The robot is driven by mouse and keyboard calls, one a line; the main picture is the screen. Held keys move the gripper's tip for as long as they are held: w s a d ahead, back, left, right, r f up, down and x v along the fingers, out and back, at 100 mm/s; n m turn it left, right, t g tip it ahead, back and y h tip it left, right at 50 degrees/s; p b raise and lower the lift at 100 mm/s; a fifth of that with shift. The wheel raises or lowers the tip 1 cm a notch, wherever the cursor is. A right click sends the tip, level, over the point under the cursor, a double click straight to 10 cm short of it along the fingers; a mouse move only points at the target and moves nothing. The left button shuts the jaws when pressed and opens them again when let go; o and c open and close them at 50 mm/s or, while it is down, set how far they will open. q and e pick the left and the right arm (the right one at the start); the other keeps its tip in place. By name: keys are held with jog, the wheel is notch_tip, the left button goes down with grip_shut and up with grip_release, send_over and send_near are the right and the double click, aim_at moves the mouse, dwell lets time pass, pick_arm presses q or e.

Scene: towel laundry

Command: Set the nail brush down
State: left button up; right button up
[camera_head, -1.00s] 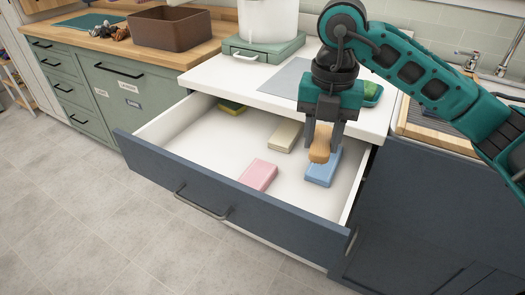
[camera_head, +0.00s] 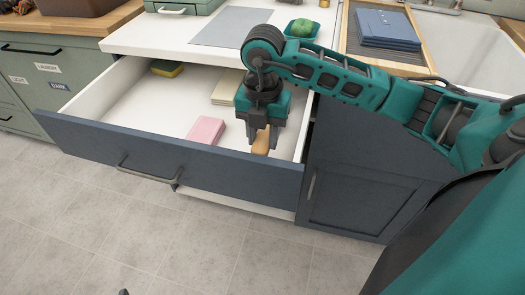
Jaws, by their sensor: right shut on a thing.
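The nail brush (camera_head: 261,142) has a tan wooden body and hangs between the fingers of my right gripper (camera_head: 264,136). The right gripper is shut on it and points down into the open drawer (camera_head: 170,152), near the drawer's right side. I cannot tell whether the brush touches the drawer floor. A pink block (camera_head: 206,130) lies left of the brush. A cream block (camera_head: 228,89) lies behind, and a yellow-green sponge (camera_head: 167,68) lies at the back left. The blue block from the earlier frame is hidden.
On the white counter above the drawer are a grey mat (camera_head: 232,26) and a small green dish (camera_head: 302,30). The drawer's middle left floor is bare.

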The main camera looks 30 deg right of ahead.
aim_at(263, 139)
notch_tip(263, 139, down, 5)
jog(key=shift+r+b, duration=0.15)
jog(key=shift+b, duration=0.25)
pick_arm(q)
jog(key=shift+w, duration=0.15)
pick_arm(e)
jog(key=o, duration=1)
pick_arm(q)
jog(key=shift+d+f, duration=0.1)
jog(key=shift+f, duration=0.1)
pick_arm(e)
notch_tip(263, 139, up, 11)
jog(key=shift+r+p, duration=0.15)
jog(key=shift+p, duration=0.85)
pick_arm(q)
jog(key=shift+s+a+r, duration=0.25)
jog(key=shift+s+a, duration=0.15)
jog(key=shift+a, duration=0.15)
pick_arm(e)
jog(key=shift+r, duration=0.4)
